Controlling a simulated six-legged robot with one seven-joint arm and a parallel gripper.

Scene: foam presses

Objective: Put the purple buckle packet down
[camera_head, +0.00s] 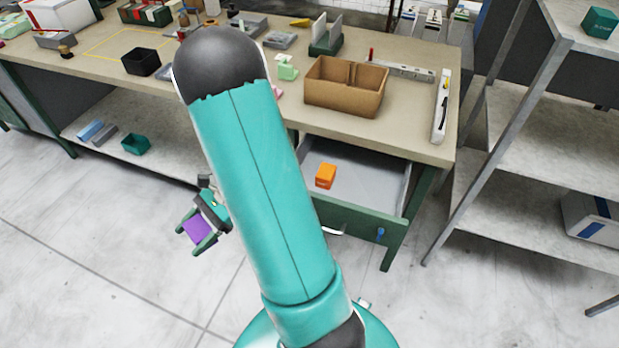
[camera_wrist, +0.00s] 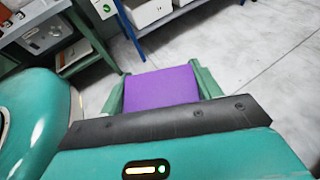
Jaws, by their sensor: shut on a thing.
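The purple buckle packet (camera_head: 196,230) is held between the two green fingers of my gripper (camera_head: 198,232), left of my teal arm in the head view. My gripper is shut on it and holds it out over the pale floor, in front of the workbench. In the wrist view the purple packet (camera_wrist: 161,87) fills the space between the green fingers. Its far side is hidden. My arm covers part of the bench and of the open drawer.
An open drawer (camera_head: 378,168) under the workbench (camera_head: 415,143) holds an orange block (camera_head: 325,176). A brown divided box (camera_head: 345,88) and a black bin (camera_head: 141,62) stand on the benchtop. A lower shelf (camera_head: 165,155) holds a green bin (camera_head: 135,144). Grey shelving (camera_head: 520,150) stands at the right.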

